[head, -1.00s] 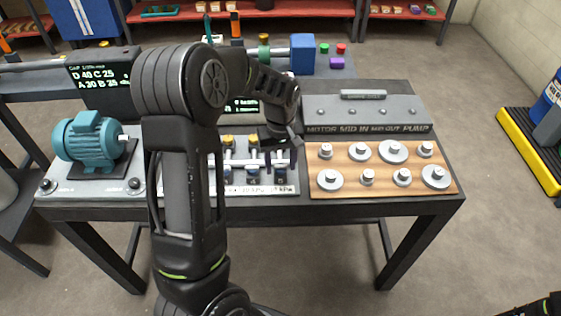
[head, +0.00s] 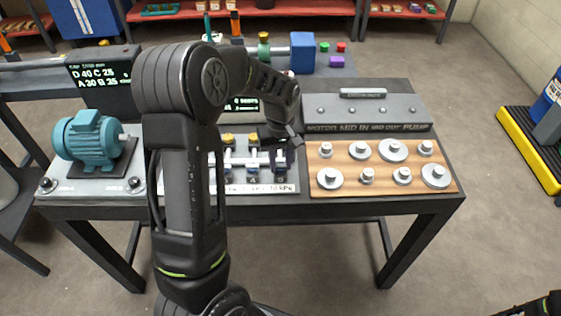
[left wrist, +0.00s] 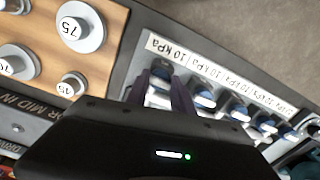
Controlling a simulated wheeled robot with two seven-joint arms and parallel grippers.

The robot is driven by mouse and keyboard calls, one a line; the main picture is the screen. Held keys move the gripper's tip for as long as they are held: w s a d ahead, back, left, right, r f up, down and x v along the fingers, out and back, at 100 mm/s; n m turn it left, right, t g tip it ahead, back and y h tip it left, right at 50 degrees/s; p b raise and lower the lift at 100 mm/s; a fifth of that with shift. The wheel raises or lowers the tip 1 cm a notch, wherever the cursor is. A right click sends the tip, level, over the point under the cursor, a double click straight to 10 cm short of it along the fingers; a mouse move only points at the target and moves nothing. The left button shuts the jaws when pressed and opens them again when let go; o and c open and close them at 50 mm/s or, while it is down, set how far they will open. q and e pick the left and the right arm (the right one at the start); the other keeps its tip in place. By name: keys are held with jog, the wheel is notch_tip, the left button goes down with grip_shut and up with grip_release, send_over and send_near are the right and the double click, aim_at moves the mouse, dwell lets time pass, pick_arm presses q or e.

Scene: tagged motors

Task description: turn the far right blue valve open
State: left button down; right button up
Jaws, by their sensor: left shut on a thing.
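The valve panel (head: 206,188) is a pale board on the table, with yellow knobs along its back and a row of blue valves along its front. The far right blue valve (left wrist: 161,69) shows in the left wrist view, at the end of the row beside the 10 kPa label. My left gripper (head: 280,160) is at that valve in the head view. In the left wrist view its dark purple fingers (left wrist: 162,92) are shut on the valve, one on each side. The fingers partly hide the valve.
Right of the panel, a wooden board (head: 330,160) holds several round metal weights. Behind it stands a grey box (head: 365,108) with lettering. A teal motor (head: 90,142) is at the left. My left arm covers part of the panel.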

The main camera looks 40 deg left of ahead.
pick_arm(q)
jog(key=shift+m, duration=0.4)
jog(key=m+b, duration=0.1)
jog(key=m, duration=0.2)
jog(key=shift+b, duration=0.35)
jog(key=m+b, duration=0.1)
jog(key=m, duration=0.4)
jog(key=m+b, duration=0.1)
jog(key=m, duration=0.3)
jog(key=shift+m, duration=0.3)
jog(key=m, duration=0.4)
jog(key=shift+m, duration=0.3)
jog(key=c, duration=1.1)
grip_release()
